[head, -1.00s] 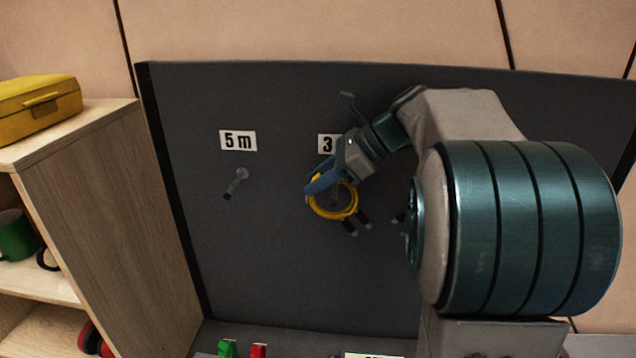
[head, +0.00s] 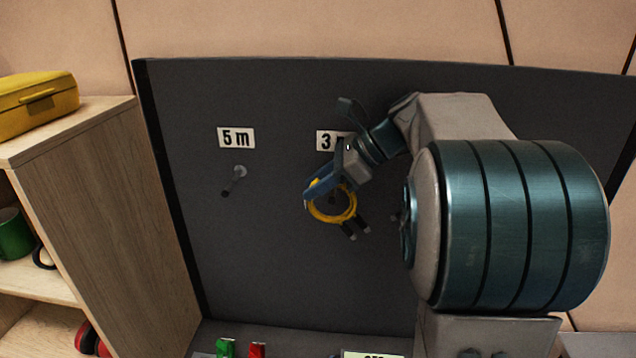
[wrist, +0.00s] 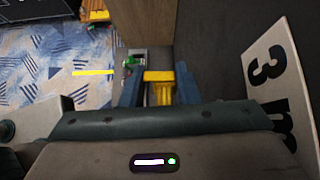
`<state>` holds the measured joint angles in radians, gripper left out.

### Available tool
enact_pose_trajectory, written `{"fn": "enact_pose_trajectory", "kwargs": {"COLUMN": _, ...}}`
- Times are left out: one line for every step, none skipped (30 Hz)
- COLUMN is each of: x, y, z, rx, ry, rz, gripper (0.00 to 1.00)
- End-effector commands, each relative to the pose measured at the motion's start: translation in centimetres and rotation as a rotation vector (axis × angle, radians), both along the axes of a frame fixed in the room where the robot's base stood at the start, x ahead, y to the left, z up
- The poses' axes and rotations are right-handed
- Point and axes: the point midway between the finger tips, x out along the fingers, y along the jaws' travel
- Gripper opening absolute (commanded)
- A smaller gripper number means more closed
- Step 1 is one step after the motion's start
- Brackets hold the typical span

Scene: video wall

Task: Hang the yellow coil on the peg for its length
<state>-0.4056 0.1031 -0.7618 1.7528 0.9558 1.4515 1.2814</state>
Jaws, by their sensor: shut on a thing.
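The yellow coil (head: 349,211) hangs as a ring with two dark plug ends at its lower right, in front of the dark board below the 3 m sign (head: 326,141). My gripper (head: 314,191) is shut on the top left of the coil with its blue fingers. In the wrist view the yellow coil (wrist: 159,92) sits between the two blue fingers. A dark peg-like tip (head: 333,200) shows inside the ring; I cannot tell whether the coil is around the peg or just in front of it. The 5 m peg (head: 236,179) is bare.
The dark board (head: 270,270) is clear around the 5 m peg. A wooden shelf (head: 100,190) stands at the left with a yellow case (head: 38,103) on top and a green mug (head: 14,236) inside. Green (head: 226,347) and red (head: 257,350) items lie at the bottom.

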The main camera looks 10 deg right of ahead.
Motion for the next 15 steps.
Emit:
{"fn": "enact_pose_trajectory", "kwargs": {"x": 0.0, "y": 0.0, "z": 0.04, "rx": 0.0, "ry": 0.0, "rz": 0.0, "gripper": 0.0}}
{"fn": "enact_pose_trajectory", "kwargs": {"x": 0.0, "y": 0.0, "z": 0.04, "rx": 0.0, "ry": 0.0, "rz": 0.0, "gripper": 0.34}}
{"fn": "enact_pose_trajectory", "kwargs": {"x": 0.0, "y": 0.0, "z": 0.04, "rx": 0.0, "ry": 0.0, "rz": 0.0, "gripper": 0.45}}
{"fn": "enact_pose_trajectory", "kwargs": {"x": 0.0, "y": 0.0, "z": 0.04, "rx": 0.0, "ry": 0.0, "rz": 0.0, "gripper": 0.54}}
{"fn": "enact_pose_trajectory", "kwargs": {"x": 0.0, "y": 0.0, "z": 0.04, "rx": 0.0, "ry": 0.0, "rz": 0.0, "gripper": 0.54}}
{"fn": "enact_pose_trajectory", "kwargs": {"x": 0.0, "y": 0.0, "z": 0.04, "rx": 0.0, "ry": 0.0, "rz": 0.0, "gripper": 0.54}}
{"fn": "enact_pose_trajectory", "kwargs": {"x": 0.0, "y": 0.0, "z": 0.03, "rx": 0.0, "ry": 0.0, "rz": 0.0, "gripper": 0.54}}
{"fn": "enact_pose_trajectory", "kwargs": {"x": 0.0, "y": 0.0, "z": 0.03, "rx": 0.0, "ry": 0.0, "rz": 0.0, "gripper": 0.54}}
{"fn": "enact_pose_trajectory", "kwargs": {"x": 0.0, "y": 0.0, "z": 0.03, "rx": 0.0, "ry": 0.0, "rz": 0.0, "gripper": 0.54}}
{"fn": "enact_pose_trajectory", "kwargs": {"x": 0.0, "y": 0.0, "z": 0.03, "rx": 0.0, "ry": 0.0, "rz": 0.0, "gripper": 0.54}}
{"fn": "enact_pose_trajectory", "kwargs": {"x": 0.0, "y": -0.01, "z": -0.01, "rx": 0.0, "ry": 0.0, "rz": 0.0, "gripper": 0.54}}
{"fn": "enact_pose_trajectory", "kwargs": {"x": -0.01, "y": -0.02, "z": 0.01, "rx": 0.0, "ry": 0.0, "rz": 0.0, "gripper": 0.54}}
{"fn": "enact_pose_trajectory", "kwargs": {"x": -0.01, "y": -0.08, "z": 0.04, "rx": 0.0, "ry": 0.0, "rz": 0.0, "gripper": 0.54}}
{"fn": "enact_pose_trajectory", "kwargs": {"x": -0.04, "y": -0.18, "z": 0.12, "rx": 0.0, "ry": -0.001, "rz": -0.001, "gripper": 0.54}}
{"fn": "enact_pose_trajectory", "kwargs": {"x": -0.08, "y": -0.38, "z": 0.27, "rx": 0.0, "ry": -0.001, "rz": -0.001, "gripper": 0.54}}
